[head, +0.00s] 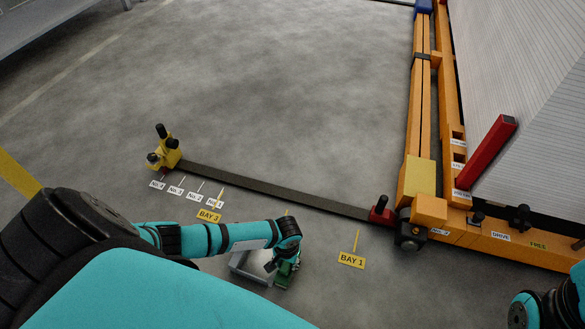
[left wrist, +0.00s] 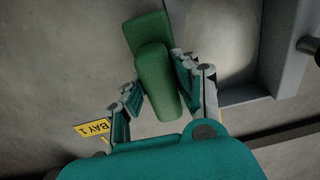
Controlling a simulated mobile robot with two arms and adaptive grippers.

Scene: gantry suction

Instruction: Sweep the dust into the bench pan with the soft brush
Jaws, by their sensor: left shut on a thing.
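My left gripper (head: 279,266) is low over the floor near the middle bottom of the head view. It is shut on the green brush (head: 288,274), which also shows in the left wrist view (left wrist: 157,72) between the two fingers. The brush's bristles are not clearly visible. A grey pan (head: 238,264) lies just left of the brush, partly hidden by my left arm. In the left wrist view its grey rim (left wrist: 287,62) is right of the brush. A pale patch (left wrist: 230,45) shows inside the rim; I cannot tell whether it is dust. My right gripper is out of view.
A dark rail (head: 280,191) runs along the floor from a yellow end stop (head: 165,152) to a red block (head: 381,212). A BAY 1 label (head: 351,260) and a BAY 3 label (head: 209,215) lie nearby. An orange frame (head: 470,243) stands at right. The floor beyond the rail is clear.

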